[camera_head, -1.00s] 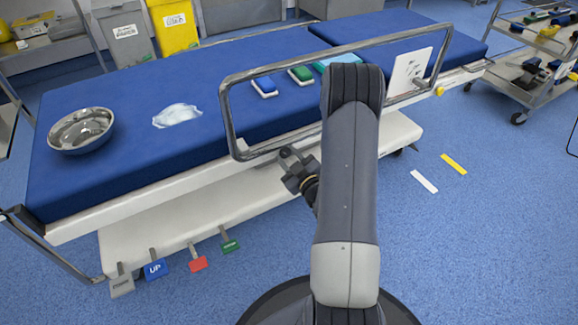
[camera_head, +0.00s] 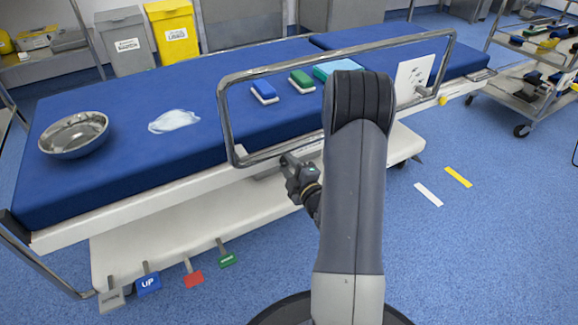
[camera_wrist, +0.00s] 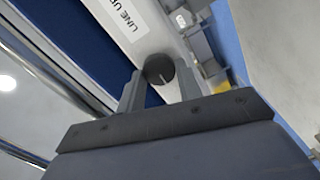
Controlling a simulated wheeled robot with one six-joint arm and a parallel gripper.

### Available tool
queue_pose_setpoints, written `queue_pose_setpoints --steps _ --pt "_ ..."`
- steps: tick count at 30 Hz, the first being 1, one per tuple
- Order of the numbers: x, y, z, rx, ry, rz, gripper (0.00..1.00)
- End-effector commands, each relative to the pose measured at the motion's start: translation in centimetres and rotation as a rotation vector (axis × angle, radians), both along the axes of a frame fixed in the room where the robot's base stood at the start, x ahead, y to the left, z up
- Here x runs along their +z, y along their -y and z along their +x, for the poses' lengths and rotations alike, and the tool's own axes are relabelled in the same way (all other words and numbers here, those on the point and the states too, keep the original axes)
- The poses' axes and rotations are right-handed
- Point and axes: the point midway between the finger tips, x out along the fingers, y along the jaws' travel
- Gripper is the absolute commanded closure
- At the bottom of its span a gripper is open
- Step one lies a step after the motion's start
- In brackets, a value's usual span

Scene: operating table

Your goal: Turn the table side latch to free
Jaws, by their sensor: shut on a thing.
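The table side latch looks like a round dark knob (camera_wrist: 160,69) with a pale line on its face, on the pale side rail (camera_wrist: 150,30) of the table. In the wrist view, my gripper (camera_wrist: 158,76) has one finger on each side of the knob and is shut on it. In the head view, my gripper (camera_head: 290,163) is at the table's near side, below the raised metal guard rail (camera_head: 232,130). The knob cannot be made out clearly there.
A label reading "LINE UP" (camera_wrist: 122,22) is beside the knob. Blue mattress (camera_head: 200,160) carries a metal bowl (camera_head: 75,135), a cloth (camera_head: 174,121) and several blocks. Foot pedals (camera_head: 148,283) stick out below.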

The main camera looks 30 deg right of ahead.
Motion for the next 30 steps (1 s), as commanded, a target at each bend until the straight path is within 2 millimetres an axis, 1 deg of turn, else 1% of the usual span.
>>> queue_pose_setpoints --steps 7,21,22,27,30 --pt "-0.05 -0.04 0.01 0.001 0.001 -0.062 0.89" --pt "-0.06 -0.05 0.02 0.001 0.002 -0.075 0.89" --pt "-0.06 -0.05 0.02 0.001 0.002 -0.075 0.65" --pt "-0.05 -0.04 0.02 0.001 0.003 -0.074 0.51" --pt "-0.05 -0.02 0.01 0.001 0.003 -0.074 0.45"
